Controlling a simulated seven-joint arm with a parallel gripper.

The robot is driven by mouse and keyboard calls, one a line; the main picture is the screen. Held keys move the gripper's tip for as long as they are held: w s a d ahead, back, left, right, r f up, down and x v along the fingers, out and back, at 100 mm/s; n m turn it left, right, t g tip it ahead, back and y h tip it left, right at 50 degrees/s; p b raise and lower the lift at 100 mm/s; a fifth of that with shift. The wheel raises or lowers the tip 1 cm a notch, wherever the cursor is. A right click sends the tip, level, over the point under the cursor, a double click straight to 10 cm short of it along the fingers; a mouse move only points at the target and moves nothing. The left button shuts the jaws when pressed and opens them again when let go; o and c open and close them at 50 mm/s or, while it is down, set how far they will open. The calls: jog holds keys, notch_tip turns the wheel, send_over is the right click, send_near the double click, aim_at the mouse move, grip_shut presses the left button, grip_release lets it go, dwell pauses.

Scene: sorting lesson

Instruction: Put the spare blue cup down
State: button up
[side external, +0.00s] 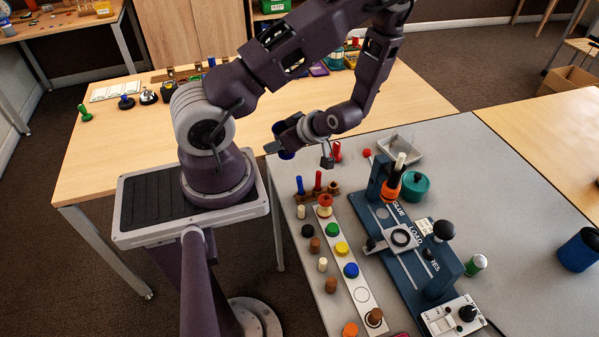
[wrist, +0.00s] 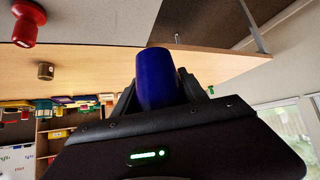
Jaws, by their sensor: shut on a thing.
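My gripper (side external: 281,144) is shut on a dark blue cup (side external: 287,155), held in the air near the grey table's left corner. In the wrist view the blue cup (wrist: 157,80) sits between the fingers of my gripper (wrist: 160,90). The cup is partly hidden by the fingers in the side view, and its exact height is unclear.
The grey table (side external: 480,185) has free room at its right and back.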

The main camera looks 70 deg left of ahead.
jog(key=w+a+f+m+t+y, duration=0.1)
jog(key=w+a+m+t, duration=0.2)
jog(key=w+m+t, duration=0.3)
jog(key=shift+m, duration=0.9)
jog(key=f, duration=1)
jog(key=shift+s+a+f, duration=0.1)
jog(key=shift+a+f, duration=0.05)
jog(key=shift+a, duration=0.05)
jog(key=shift+f, duration=0.1)
jog(key=o, duration=1.4)
